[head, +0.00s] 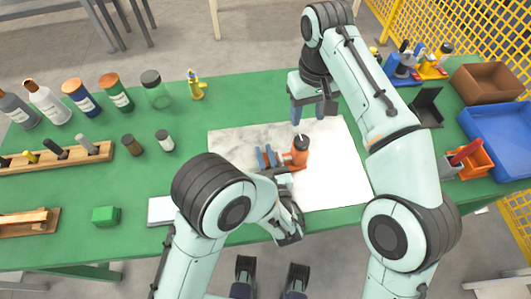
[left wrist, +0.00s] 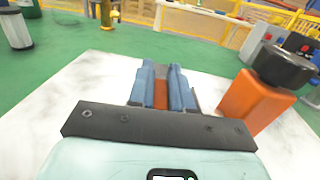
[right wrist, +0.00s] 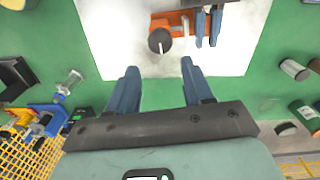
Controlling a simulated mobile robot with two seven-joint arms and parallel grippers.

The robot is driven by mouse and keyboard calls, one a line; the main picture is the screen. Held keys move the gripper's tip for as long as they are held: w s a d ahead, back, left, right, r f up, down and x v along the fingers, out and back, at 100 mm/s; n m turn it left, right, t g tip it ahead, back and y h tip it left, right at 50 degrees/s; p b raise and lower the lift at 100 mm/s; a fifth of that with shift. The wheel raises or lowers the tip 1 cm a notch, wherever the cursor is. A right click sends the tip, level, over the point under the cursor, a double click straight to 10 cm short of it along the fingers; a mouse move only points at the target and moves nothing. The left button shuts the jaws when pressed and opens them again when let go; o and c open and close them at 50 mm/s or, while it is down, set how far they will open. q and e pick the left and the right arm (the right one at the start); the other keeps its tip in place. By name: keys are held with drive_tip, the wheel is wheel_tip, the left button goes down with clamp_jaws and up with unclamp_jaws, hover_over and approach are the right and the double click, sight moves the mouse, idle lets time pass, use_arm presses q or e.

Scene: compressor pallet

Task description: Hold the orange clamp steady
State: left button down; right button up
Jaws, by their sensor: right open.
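The orange clamp (head: 299,158) with a black knob stands on the white marbled sheet (head: 340,180). In the left wrist view its upright body (left wrist: 252,103) is to the right of my fingers. My left gripper (head: 267,158) comes in low from the near side; its blue fingers (left wrist: 162,88) are closed with an orange part of the clamp between them. My right gripper (head: 313,112) is at the far side of the sheet, apart from the clamp. In the right wrist view its fingers (right wrist: 157,88) are wide apart and empty, with the clamp (right wrist: 180,22) beyond them.
Bottles and jars (head: 117,92) line the green table's far left. A yellow nozzle bottle (head: 195,86) stands behind the sheet. A wooden tool rack (head: 65,158) and green block (head: 105,215) are at left. Brown (head: 487,82) and blue (head: 500,142) bins stand at right.

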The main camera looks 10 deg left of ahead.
sight(308, 146)
drive_tip(key=shift+o, duration=1)
drive_tip(key=shift+w+f, duration=0.1)
drive_tip(key=shift+w, duration=0.05)
drive_tip(key=w+d+f+n+t, duration=0.9)
drive_tip(key=w+d+n, duration=0.3)
drive_tip(key=n, duration=0.4)
drive_tip(key=s+f+n+y, duration=0.1)
drive_tip(key=n, duration=0.3)
drive_tip(key=s+f+n+t+y, duration=0.1)
drive_tip(key=f+n+y, duration=0.1)
drive_tip(key=n, duration=0.2)
drive_tip(key=s+f+n+t+y, duration=0.1)
drive_tip(key=n, duration=0.3)
drive_tip(key=shift+s+f+y, duration=0.15)
drive_tip(key=shift+f+y, duration=0.15)
drive_tip(key=s+n+y, duration=0.1)
drive_tip(key=s+n, duration=0.2)
drive_tip(key=s+a+n+y, duration=0.1)
drive_tip(key=shift+s+f+n+t+y, duration=0.25)
drive_tip(key=shift+f+n+t+y, duration=0.05)
drive_tip(key=shift+f+n, duration=0.1)
drive_tip(key=s+a+r+n+y, duration=0.25)
drive_tip(key=s+n+y, duration=0.45)
drive_tip(key=s, duration=0.5)
drive_tip(key=shift+n+h, duration=0.3)
drive_tip(key=shift+n, duration=0.1)
drive_tip(key=x, duration=1.1)
drive_tip(key=shift+w+a+r, duration=0.1)
drive_tip(key=shift+w+r, duration=0.1)
drive_tip(key=shift+r, duration=0.2)
